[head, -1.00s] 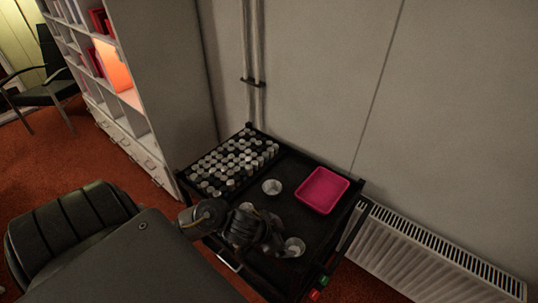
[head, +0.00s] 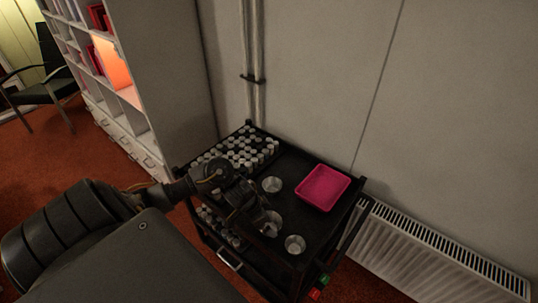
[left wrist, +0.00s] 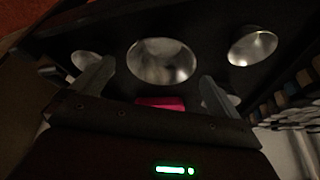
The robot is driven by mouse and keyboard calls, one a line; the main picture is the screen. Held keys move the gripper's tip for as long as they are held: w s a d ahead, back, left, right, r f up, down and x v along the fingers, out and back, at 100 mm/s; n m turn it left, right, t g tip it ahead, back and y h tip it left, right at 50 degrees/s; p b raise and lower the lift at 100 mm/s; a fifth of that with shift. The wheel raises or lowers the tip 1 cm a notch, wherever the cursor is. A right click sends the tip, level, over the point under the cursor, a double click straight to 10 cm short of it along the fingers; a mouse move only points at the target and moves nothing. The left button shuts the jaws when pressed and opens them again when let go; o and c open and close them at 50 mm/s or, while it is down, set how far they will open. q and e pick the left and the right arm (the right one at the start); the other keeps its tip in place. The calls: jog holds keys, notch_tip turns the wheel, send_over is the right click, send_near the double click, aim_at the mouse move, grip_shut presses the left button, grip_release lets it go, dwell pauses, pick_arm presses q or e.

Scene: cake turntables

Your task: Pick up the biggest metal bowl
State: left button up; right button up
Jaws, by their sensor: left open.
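Three metal bowls stand on the black cart top. The middle bowl (head: 271,229) is partly hidden by my left gripper; another bowl (head: 272,185) is behind it and a third bowl (head: 295,244) is at the front. In the left wrist view, one bowl (left wrist: 162,62) looks largest and lies just beyond the fingertips, centred between them. A second bowl (left wrist: 252,47) is at upper right, and another (left wrist: 88,62) is partly behind the left finger. My left gripper (left wrist: 155,85) is open and empty. My right gripper is not in view.
A rack of several grey cylinders (head: 240,150) fills the back left. A radiator (head: 430,250) and wall stand right and behind.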

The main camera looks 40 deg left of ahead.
aim_at(273, 227)
pick_arm(q)
jog(key=b+x, duration=0.1)
jog(key=x, duration=0.3)
jog(key=shift+f, duration=0.45)
jog(key=shift+w+f+b, duration=0.15)
jog(key=shift+f+b, duration=0.1)
jog(key=shift+b, duration=0.05)
jog(key=c, duration=0.9)
jog(key=shift+r, duration=0.1)
